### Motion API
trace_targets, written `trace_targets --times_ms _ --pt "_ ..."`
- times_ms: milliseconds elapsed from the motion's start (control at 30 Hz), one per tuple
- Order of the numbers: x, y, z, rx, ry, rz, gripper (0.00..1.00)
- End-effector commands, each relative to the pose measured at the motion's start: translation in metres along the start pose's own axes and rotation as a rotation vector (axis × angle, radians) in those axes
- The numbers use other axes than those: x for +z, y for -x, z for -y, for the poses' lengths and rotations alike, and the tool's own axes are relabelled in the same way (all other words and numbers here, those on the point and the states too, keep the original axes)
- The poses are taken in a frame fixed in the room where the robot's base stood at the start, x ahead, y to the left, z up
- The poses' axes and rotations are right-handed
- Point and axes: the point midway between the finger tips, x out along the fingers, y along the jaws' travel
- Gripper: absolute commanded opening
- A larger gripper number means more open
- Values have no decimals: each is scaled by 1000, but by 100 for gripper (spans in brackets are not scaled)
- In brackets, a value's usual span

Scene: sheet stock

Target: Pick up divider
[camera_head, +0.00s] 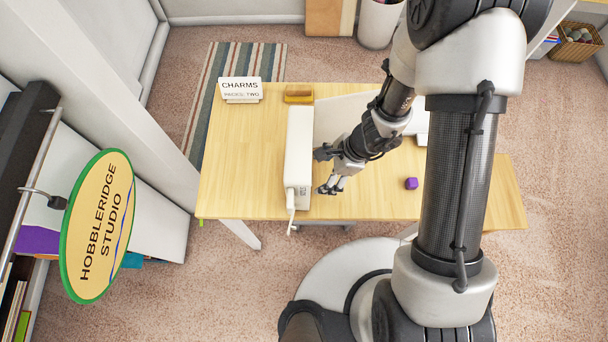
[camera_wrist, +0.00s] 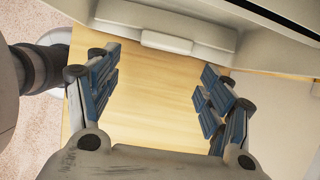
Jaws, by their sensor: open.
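My gripper (camera_head: 328,171) is open and empty, low over the wooden table, just right of a long white machine (camera_head: 298,160). In the wrist view my gripper (camera_wrist: 160,82) has its fingers spread wide, with bare wood between them. The machine (camera_wrist: 165,22) crosses the top of that view, with a raised tab on its near side. A flat white sheet or panel (camera_head: 335,115) lies right of the machine, partly hidden by my arm; I cannot tell whether it is the divider. A pale surface (camera_wrist: 275,112) shows right of my fingers. Nothing else is clearly a divider.
A sign reading CHARMS (camera_head: 240,88) and a small yellow-brown block (camera_head: 298,93) stand at the back left. The machine's cord hangs over the front edge. A round sign (camera_head: 100,227) is at far left.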

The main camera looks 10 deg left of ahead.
Motion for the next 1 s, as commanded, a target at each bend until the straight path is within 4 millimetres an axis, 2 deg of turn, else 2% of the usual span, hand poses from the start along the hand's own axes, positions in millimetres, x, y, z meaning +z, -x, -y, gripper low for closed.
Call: trace_targets --times_ms 33,167,267,500,1000 --pt "10 -4 0 2 7 0 73" --pt "27 -11 1 1 5 0 73" --pt "24 -22 1 1 0 0 73" --pt "24 -22 2 0 1 0 73" --pt "24 -22 1 0 1 0 41"
